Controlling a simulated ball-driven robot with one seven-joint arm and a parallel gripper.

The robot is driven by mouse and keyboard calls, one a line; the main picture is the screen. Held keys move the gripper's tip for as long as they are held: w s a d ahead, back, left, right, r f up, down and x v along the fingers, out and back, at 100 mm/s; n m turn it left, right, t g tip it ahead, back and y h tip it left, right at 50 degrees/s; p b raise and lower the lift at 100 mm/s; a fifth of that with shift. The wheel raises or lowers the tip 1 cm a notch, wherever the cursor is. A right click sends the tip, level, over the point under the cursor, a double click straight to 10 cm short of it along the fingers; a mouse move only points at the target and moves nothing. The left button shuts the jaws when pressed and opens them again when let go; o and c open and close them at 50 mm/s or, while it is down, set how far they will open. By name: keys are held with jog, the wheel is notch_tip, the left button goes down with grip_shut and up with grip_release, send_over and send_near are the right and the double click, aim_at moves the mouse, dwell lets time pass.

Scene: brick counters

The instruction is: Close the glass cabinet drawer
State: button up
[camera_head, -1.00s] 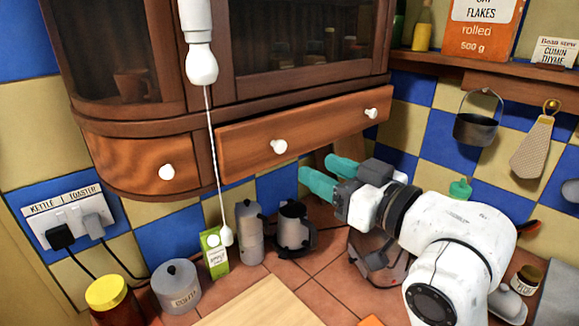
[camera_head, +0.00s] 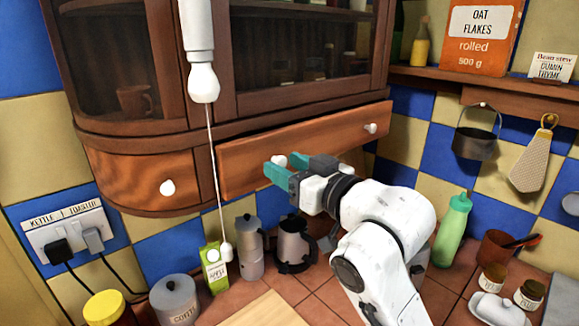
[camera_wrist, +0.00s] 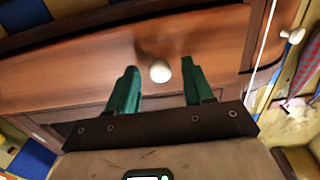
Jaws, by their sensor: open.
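The wide wooden drawer (camera_head: 240,166) runs along the bottom of the glass cabinet (camera_head: 285,104). Its front seems to stand out a little from the frame; how far is hard to tell. It has two white knobs, a left one (camera_head: 279,160) and a right one (camera_head: 371,128). My gripper (camera_head: 285,166) is open at the left knob, fingers pointing at the drawer front. In the wrist view the drawer front (camera_wrist: 60,82) fills the upper middle, and a knob (camera_wrist: 160,71) shows between the two teal fingers (camera_wrist: 159,67). Contact cannot be told.
A white pull cord (camera_head: 213,150) hangs left of my gripper. A small curved drawer (camera_head: 130,178) is further left. Below stand a moka pot (camera_head: 250,248), a dark-handled pot (camera_head: 293,246) and a green carton (camera_head: 214,270). A green bottle (camera_head: 453,230) stands right of my arm.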

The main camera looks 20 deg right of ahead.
grip_shut()
dwell(0.3)
jog(key=shift+x, duration=1.45)
jog(key=shift+s+r, duration=0.1)
jog(key=shift+s, duration=0.05)
grip_release()
jog(key=b+v, duration=0.2)
jog(key=v, duration=0.8)
jog(key=shift+s+b, duration=0.2)
jog(key=shift+b, duration=0.1)
